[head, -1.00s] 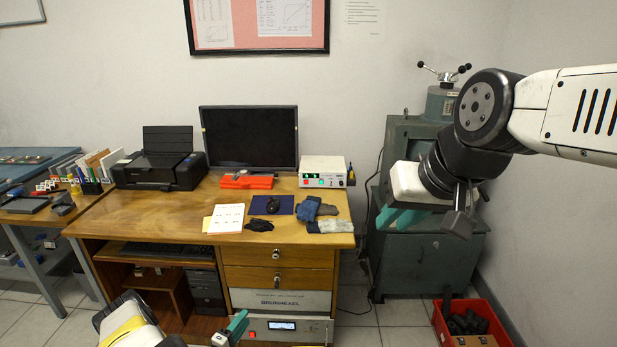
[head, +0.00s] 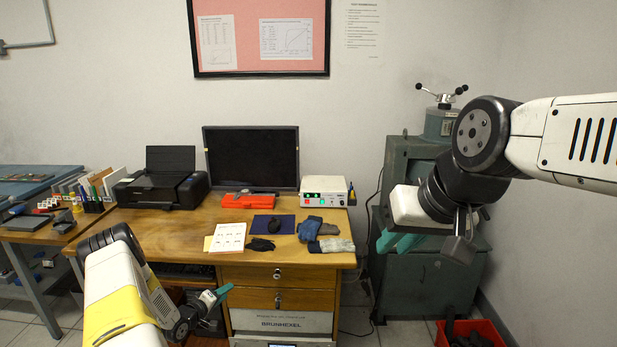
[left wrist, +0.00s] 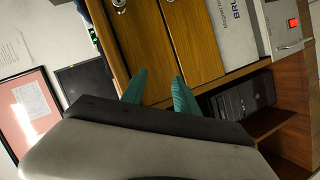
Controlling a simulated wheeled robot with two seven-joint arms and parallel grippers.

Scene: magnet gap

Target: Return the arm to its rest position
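My left arm comes in at the lower left of the head view. Its gripper (head: 222,294), with green fingers, is in front of the desk's drawers and apart from them. In the left wrist view the two green fingers (left wrist: 160,90) stand apart with nothing between them, so it is open. My right arm comes in from the right edge of the head view. Its gripper (head: 420,240) hangs in front of the grey-green machine, with green fingertips showing at its left and lower side. Whether the right fingers are apart is hard to make out.
The wooden desk (head: 165,232) holds a monitor (head: 252,158), a printer (head: 163,185), an orange tool (head: 248,201), a white instrument box (head: 324,188), a paper sheet and gloves. The grey-green machine (head: 400,285) stands right of it. A red crate (head: 487,332) is on the floor.

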